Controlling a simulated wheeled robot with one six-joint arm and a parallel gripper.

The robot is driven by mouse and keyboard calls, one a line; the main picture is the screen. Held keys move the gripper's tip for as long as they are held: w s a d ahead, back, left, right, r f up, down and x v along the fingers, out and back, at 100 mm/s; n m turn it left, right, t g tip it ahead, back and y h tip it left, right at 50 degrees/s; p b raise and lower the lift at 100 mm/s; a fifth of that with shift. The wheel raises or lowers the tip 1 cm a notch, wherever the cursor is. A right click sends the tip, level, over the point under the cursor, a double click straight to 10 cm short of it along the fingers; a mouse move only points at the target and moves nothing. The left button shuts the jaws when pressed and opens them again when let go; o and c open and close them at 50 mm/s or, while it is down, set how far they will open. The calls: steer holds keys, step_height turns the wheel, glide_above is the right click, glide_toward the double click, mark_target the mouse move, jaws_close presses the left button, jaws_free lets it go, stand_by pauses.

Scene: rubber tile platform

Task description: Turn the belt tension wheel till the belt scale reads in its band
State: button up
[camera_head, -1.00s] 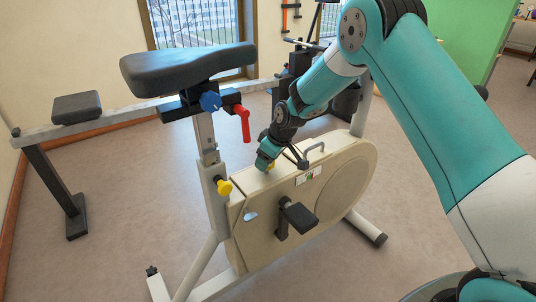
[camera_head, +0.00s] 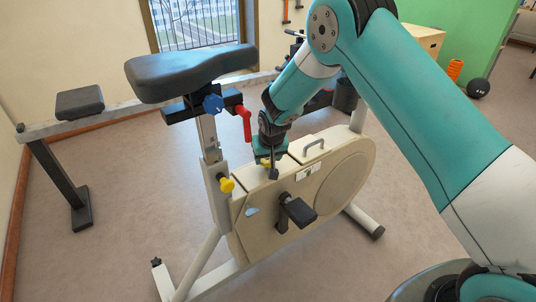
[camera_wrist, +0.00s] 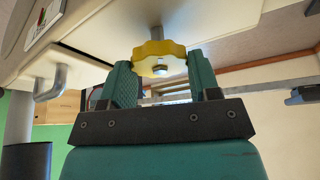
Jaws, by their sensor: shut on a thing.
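The belt tension wheel is a yellow lobed knob (camera_wrist: 160,58) on a short stem at the top of the cream bike housing. My gripper (camera_wrist: 162,78) has one teal finger on each side of it and is shut on it. In the head view, the wheel (camera_head: 265,162) shows partly under my gripper (camera_head: 268,161), which points down at the housing. The belt scale (camera_head: 308,171) is a small pale label on the housing's side. It also shows in the wrist view (camera_wrist: 46,20), with coloured marks at the upper left; its reading is too small to tell.
The bike's black seat (camera_head: 190,72), red lever (camera_head: 243,122) and blue knob (camera_head: 212,103) stand left of my gripper. A second yellow knob (camera_head: 226,185) is on the seat post. A grey handle (camera_head: 314,148) rises from the housing to the right. The floor in front is clear.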

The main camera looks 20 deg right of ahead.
steer(key=shift+m, duration=0.3)
steer(key=o, duration=0.9)
steer(key=p+v, duration=0.2)
steer(key=v, duration=1.5)
steer(key=shift+s+a+r+p, duration=0.1)
steer(key=shift+a+r+p, duration=0.05)
steer(key=shift+p, duration=0.15)
